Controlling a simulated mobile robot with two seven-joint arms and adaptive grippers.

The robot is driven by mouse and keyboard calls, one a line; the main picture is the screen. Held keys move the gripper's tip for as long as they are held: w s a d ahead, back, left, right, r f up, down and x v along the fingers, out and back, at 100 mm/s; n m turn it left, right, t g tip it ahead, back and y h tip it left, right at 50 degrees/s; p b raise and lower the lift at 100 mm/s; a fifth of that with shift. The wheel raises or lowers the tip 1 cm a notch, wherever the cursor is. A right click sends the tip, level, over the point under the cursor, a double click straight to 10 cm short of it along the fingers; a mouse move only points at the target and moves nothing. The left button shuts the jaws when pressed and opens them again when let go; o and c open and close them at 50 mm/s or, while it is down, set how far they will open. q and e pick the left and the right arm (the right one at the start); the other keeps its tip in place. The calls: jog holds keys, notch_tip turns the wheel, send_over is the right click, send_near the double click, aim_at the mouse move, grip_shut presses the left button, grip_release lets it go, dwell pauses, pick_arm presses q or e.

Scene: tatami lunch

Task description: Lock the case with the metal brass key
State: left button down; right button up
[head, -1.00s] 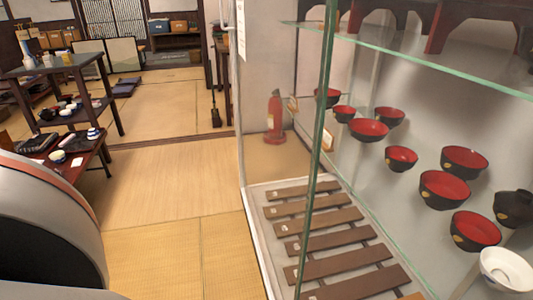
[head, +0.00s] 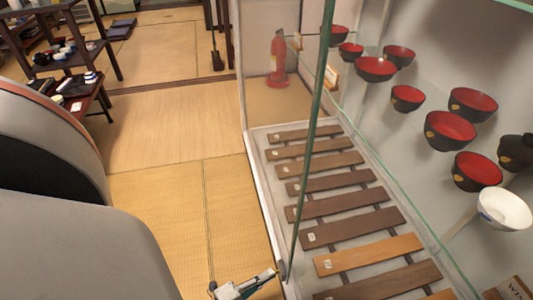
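The glass display case (head: 254,170) fills the right side of the head view, with a pale frame and a green-edged glass panel (head: 312,150). Part of my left gripper (head: 246,285) shows at the bottom edge, just left of the case's lower front corner. It is cut off by the frame, so I cannot tell whether it is open or shut. A small dark fitting (head: 282,270) shows on the case edge close to it; I cannot tell if it is a lock. No brass key can be made out. My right gripper is out of view.
Inside the case are a wooden-barred xylophone (head: 320,187), several red-and-black bowls (head: 451,130) and a white bowl (head: 504,208). A red extinguisher (head: 279,62) shows behind the glass. A dark shelf (head: 72,60) stands at left. The tatami floor (head: 175,185) between is clear.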

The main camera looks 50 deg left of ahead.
pick_arm(q)
jog(key=shift+w+f+m+t, duration=0.15)
jog(key=shift+m+t, duration=0.25)
jog(key=shift+m, duration=0.8)
jog(key=c, duration=2.3)
grip_release()
jog(key=s, duration=1.2)
jog(key=shift+s, duration=0.1)
